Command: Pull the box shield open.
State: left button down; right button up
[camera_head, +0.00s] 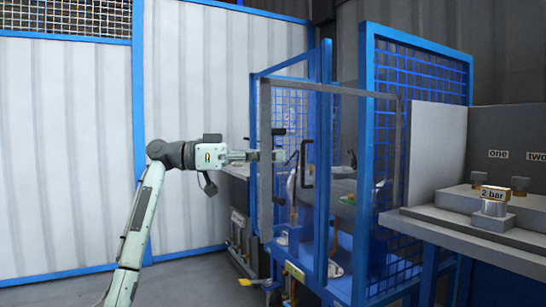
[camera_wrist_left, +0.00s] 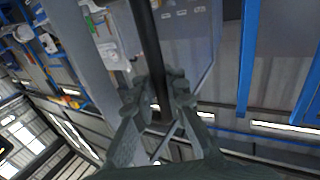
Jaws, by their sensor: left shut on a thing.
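The box shield (camera_head: 265,205) is a clear panel in a grey frame at the front of a blue mesh cage in the head view. My left gripper (camera_head: 277,155) reaches in from the left at about mid-height of its left upright. In the left wrist view, my left gripper (camera_wrist_left: 158,92) is shut on a dark straight bar (camera_wrist_left: 150,40) of the shield. I cannot tell whether this bar is the frame edge or a handle. A black C-shaped handle (camera_head: 307,163) shows right of the fingers. My right gripper is not in view.
The blue cage (camera_head: 368,170) encloses the machine. A grey bench (camera_head: 460,230) with a "2 bar" block (camera_head: 495,194) stands at the right. A white wall (camera_head: 60,150) with blue posts is behind. Free floor (camera_head: 190,278) lies left of the cage.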

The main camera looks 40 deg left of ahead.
pick_arm(q)
jog(key=shift+s, duration=0.1)
jog(key=c, duration=1.7)
grip_release()
jog(key=shift+s+a, duration=0.15)
jog(key=shift+a, duration=0.05)
jog(key=shift+o, duration=0.7)
jog(key=v, duration=1.2)
